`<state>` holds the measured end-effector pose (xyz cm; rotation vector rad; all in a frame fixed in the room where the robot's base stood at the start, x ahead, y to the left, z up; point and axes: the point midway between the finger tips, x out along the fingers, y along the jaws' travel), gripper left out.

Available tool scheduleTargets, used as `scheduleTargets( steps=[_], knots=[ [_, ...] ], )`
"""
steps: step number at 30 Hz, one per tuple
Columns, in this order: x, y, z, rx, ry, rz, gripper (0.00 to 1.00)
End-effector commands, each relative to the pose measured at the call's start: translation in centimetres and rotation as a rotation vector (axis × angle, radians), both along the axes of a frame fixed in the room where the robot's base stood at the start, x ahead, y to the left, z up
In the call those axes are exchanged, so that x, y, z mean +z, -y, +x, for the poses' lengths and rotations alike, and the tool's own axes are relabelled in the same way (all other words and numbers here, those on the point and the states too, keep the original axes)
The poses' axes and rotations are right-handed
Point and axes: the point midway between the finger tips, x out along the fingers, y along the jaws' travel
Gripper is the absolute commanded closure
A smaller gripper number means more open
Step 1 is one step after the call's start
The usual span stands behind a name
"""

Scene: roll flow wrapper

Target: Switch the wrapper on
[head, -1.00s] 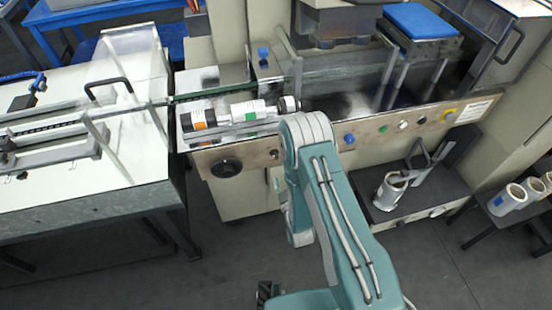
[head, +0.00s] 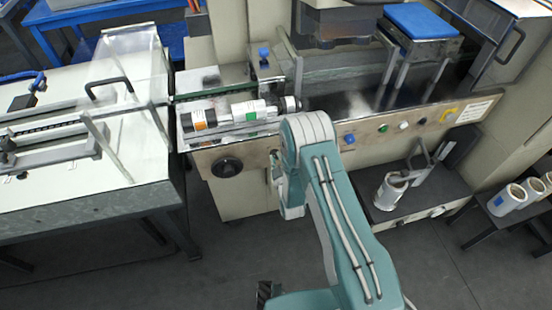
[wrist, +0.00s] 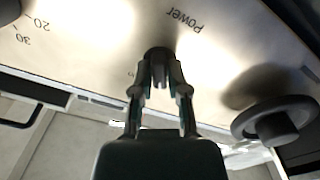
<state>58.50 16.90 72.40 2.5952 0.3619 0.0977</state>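The wrapper's front panel (head: 320,143) runs across the middle of the head view. In the wrist view, a small dark knob (wrist: 158,54) sits on the panel (wrist: 105,45) beside the printed word "Power". My gripper (wrist: 162,75) points at the panel with one fingertip on each side of this knob. The fingertips are apart and very near it; I cannot tell whether they press on it. In the head view my gripper is mostly hidden by my own teal arm, low in front of the panel.
A black handwheel (wrist: 275,120) stands out to the right of my gripper; it also shows in the head view (head: 227,167). A dark dial (wrist: 8,10) with printed numbers lies at upper left. Blue (head: 349,139), white (head: 403,126) and green (head: 422,121) buttons line the panel.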

Motion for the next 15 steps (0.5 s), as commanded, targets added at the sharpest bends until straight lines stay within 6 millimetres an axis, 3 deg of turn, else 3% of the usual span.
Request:
scheduleTargets(
  steps=[15],
  knots=[
    [-0.14, -0.19, -0.04, 0.005, -0.019, 0.054, 1.00]
  ],
)
